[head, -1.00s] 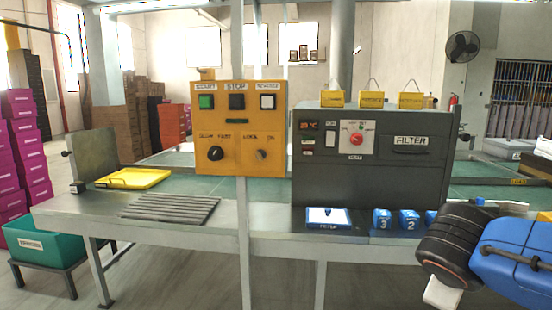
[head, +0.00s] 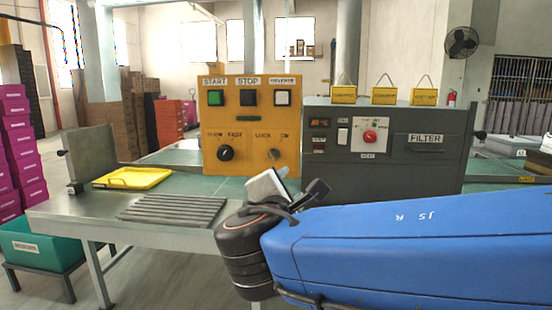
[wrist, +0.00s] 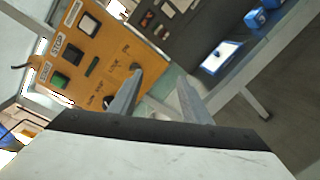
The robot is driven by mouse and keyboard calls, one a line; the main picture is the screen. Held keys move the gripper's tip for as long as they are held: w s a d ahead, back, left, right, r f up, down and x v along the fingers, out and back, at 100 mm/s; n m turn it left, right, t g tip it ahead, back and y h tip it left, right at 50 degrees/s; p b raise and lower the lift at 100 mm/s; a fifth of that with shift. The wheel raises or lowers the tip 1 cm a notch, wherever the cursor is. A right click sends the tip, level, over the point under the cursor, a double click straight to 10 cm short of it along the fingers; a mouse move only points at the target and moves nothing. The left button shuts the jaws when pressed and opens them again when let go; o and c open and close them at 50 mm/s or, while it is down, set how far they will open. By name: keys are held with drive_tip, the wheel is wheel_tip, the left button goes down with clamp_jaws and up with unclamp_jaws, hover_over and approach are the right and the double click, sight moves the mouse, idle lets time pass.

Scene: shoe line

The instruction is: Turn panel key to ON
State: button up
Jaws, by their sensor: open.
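The orange control panel (head: 247,116) stands upright behind the bench, with a small panel key (head: 274,154) at its lower right, under the labels LOCK and ON. The key also shows in the wrist view (wrist: 135,68), just beyond one fingertip. Which way it points is too small to tell. My gripper (wrist: 160,97) is open and empty, its two grey fingers apart in front of the panel's lower edge. It looks short of the key and not touching it. In the head view my blue arm reaches in from the right, with its wrist just below the panel.
A black speed knob (head: 226,153) sits left of the key, below the START, STOP and REVERSE buttons. The dark filter machine (head: 390,150) stands close on the right. A yellow tray (head: 133,178) and a slatted rack (head: 172,208) lie on the bench.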

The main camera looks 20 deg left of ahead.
drive_tip(key=s+a+r+n+y, duration=0.2)
drive_tip(key=s+a, duration=0.1)
drive_tip(key=a, duration=0.2)
approach(272, 157)
drive_tip(key=shift+t, duration=0.4)
drive_tip(key=x, duration=0.9)
drive_tip(key=shift+f, duration=0.4)
drive_tip(key=c, duration=1)
